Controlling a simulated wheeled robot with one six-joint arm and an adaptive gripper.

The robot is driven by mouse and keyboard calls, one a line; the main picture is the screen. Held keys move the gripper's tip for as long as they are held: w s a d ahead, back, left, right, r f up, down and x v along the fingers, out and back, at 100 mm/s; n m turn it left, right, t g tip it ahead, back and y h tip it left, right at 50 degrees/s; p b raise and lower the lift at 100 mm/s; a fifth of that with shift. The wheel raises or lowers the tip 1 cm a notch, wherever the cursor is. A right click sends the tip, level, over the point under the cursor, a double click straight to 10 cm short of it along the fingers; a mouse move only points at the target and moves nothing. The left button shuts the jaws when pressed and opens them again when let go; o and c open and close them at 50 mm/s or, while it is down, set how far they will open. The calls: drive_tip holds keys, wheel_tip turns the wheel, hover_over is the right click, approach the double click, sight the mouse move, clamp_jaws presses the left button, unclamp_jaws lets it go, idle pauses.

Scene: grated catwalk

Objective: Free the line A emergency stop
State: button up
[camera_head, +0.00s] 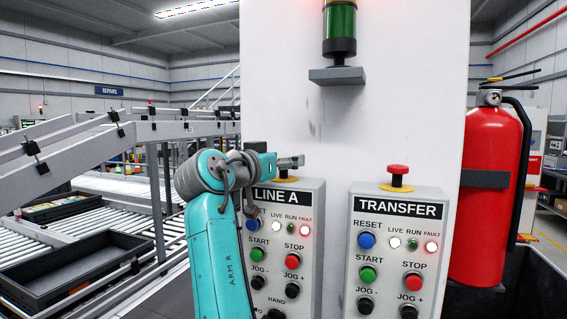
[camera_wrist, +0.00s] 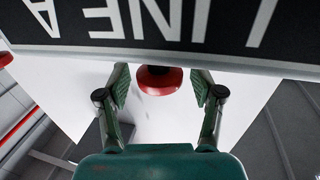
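The LINE A box (camera_head: 300,262) stands on a ledge before the pale column. Its emergency stop has a yellow collar (camera_head: 287,179) on the box top; in the head view my gripper (camera_head: 288,162) hides its red head. In the wrist view the red mushroom head (camera_wrist: 160,80) shows beyond the upside-down LINE A label (camera_wrist: 160,28). My gripper (camera_wrist: 160,72) is open, with one green finger on each side of the red head. White gaps show between the head and both fingers, so neither seems to touch it.
The TRANSFER box (camera_head: 393,255), with its own red emergency stop (camera_head: 398,172), stands close on the right. A grey bracket with a green stack light (camera_head: 340,32) projects above. A red fire extinguisher (camera_head: 490,185) hangs at right. Conveyors with a black tray (camera_head: 75,270) lie left.

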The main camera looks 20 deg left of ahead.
drive_tip(key=v, duration=1.2)
drive_tip(key=shift+a, duration=0.1)
idle(0.4)
